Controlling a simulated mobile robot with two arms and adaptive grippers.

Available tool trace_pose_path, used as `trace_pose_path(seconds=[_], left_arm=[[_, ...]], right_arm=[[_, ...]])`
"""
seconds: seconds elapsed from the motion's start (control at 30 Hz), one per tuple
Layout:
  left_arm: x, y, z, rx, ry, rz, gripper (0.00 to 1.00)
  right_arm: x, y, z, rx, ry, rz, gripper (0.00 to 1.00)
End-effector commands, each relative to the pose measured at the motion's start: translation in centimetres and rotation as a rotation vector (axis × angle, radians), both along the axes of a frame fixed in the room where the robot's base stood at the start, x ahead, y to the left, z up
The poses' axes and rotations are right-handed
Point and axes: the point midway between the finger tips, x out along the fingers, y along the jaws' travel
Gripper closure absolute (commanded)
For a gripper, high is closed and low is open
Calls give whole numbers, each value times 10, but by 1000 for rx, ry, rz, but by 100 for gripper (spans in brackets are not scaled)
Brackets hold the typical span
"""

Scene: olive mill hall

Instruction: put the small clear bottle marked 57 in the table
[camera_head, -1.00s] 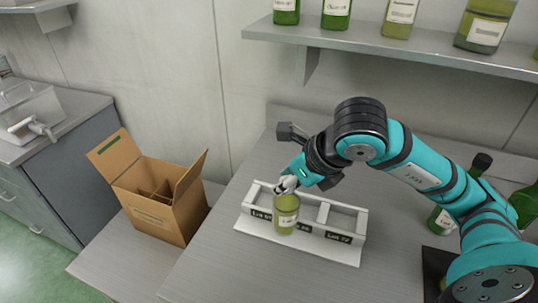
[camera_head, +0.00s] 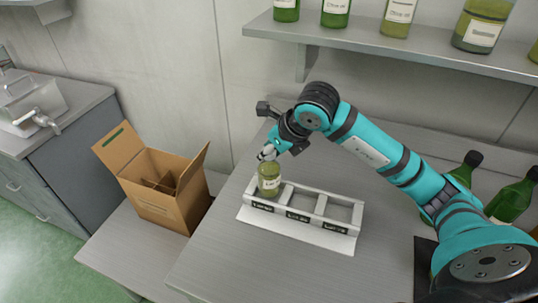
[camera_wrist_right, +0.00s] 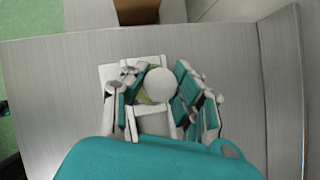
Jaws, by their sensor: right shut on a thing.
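The small clear bottle (camera_head: 269,181) holds yellow-green oil and has a pale label too small to read. My right gripper (camera_head: 268,154) is shut on its top, and the bottle hangs upright. It is at the left compartment of the white three-part rack (camera_head: 340,245); I cannot tell whether its base is inside or just above. In the right wrist view the bottle's white cap (camera_wrist_right: 160,85) sits between the fingers. The rack's front has dark lot labels, blurred now; the middle and right compartments look empty. My left gripper is not in view.
An open cardboard box (camera_head: 160,190) with dividers stands left of the rack on a lower surface. Green bottles (camera_head: 512,200) stand at the right behind my arm. A shelf (camera_head: 420,55) with several oil bottles runs above. The grey table (camera_head: 235,255) is clear in front.

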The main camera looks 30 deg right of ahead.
Motion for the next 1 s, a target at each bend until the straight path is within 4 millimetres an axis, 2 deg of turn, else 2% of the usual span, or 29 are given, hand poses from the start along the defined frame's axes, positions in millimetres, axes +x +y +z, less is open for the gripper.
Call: trace_pose_path(seconds=[0.2, 0.57, 0.6, 0.77, 1.0], left_arm=[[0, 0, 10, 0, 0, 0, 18], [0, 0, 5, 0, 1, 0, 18], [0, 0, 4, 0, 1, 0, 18], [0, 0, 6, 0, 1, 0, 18], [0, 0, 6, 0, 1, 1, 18]], right_arm=[[-1, 0, -22, 1, 1, 0, 100], [-1, 0, -28, 0, -1, 0, 100], [-1, 0, -29, 0, 1, 0, 73], [-1, 0, -27, 1, 2, 0, 52], [-1, 0, -27, 1, 2, 0, 51]])
